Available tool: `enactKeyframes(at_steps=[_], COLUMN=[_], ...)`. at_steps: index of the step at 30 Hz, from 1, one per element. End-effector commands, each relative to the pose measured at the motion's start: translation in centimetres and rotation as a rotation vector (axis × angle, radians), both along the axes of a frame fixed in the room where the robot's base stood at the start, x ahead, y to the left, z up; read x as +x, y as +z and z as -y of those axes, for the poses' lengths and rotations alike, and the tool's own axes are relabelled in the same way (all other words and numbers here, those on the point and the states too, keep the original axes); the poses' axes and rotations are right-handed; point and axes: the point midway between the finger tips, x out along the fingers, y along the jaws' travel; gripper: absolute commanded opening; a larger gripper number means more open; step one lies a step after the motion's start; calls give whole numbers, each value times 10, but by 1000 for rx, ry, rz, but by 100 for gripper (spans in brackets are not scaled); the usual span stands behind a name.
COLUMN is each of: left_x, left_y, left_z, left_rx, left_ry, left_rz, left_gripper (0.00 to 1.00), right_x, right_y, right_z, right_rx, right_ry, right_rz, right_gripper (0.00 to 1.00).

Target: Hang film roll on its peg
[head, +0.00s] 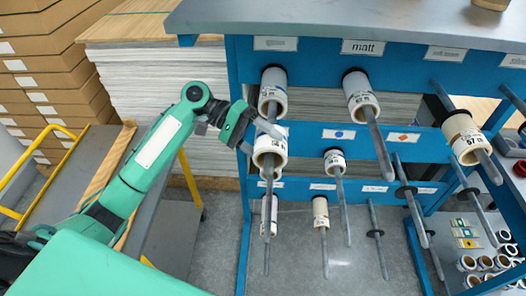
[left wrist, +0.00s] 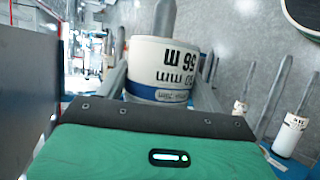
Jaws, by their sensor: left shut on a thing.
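The film roll (head: 269,152), white with a black-print label, is held between the fingers of my left gripper (head: 264,135) at the left column of the rack. It also shows in the left wrist view (left wrist: 162,62), with the gripper's fingers on both sides of it. A grey peg (head: 267,198) comes out of the roll's front opening, so the roll appears to be around that peg. How far back it sits is hidden by the roll and gripper. My right gripper is not in view.
The blue rack (head: 235,75) has rolls on several pegs, including one just above (head: 273,92) and one below (head: 268,212). Long pegs project forward to the right. Stacked sheets (head: 150,90) and a cart with a yellow rail (head: 38,150) stand left.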

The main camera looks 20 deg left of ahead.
Motion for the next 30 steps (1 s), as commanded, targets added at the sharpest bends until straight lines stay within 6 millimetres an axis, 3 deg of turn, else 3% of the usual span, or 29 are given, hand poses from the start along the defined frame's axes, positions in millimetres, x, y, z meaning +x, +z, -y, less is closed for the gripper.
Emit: enactKeyframes(at_steps=[30], left_x=[102], left_y=[0], left_z=[-29], left_rx=[0], left_ry=[-1], left_rz=[2], left_gripper=[42], right_x=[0], right_y=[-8], right_z=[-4], right_rx=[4], right_ry=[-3], right_rz=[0], right_gripper=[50])
